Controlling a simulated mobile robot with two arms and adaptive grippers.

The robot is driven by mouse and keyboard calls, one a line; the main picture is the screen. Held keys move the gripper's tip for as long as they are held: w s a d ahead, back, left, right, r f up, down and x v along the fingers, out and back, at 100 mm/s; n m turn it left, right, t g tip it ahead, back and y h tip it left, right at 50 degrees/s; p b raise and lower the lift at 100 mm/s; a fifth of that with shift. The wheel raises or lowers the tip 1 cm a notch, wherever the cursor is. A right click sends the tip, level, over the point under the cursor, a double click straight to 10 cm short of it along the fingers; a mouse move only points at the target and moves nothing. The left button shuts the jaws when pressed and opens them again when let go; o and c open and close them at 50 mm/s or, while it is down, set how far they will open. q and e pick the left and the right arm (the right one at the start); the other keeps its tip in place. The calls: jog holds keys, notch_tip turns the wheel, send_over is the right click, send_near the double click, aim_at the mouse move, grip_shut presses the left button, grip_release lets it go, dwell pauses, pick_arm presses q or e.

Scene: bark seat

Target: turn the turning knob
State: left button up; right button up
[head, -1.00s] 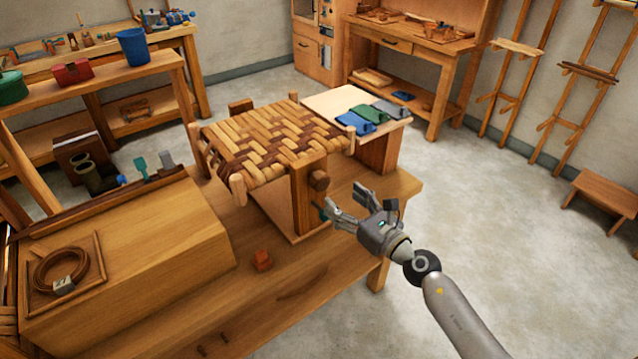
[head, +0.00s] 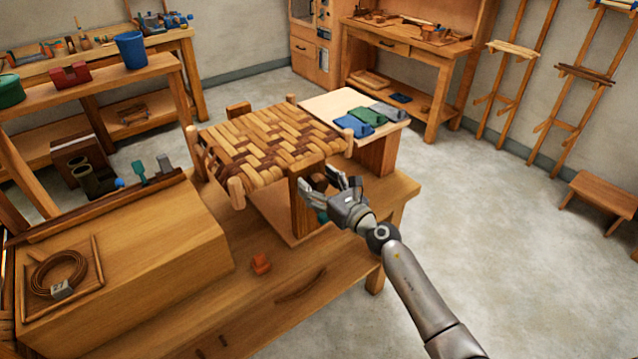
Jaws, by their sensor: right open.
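The woven bark seat (head: 272,142) is held up on a wooden stand (head: 301,212) on the workbench. The turning knob (head: 318,184) is a small brown wooden knob on the right side of the stand's front post. It is mostly hidden behind the fingers of my right gripper (head: 322,186). My right gripper is open, with its fingers pointing left toward the post and spread around the knob's place. I cannot tell whether they touch it. My left gripper is not in view.
A side board (head: 335,103) with blue, green and grey pieces adjoins the seat. A coil of cord (head: 58,272) lies at the left.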

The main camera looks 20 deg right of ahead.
jog(key=c, duration=1)
jog(key=shift+c, duration=0.2)
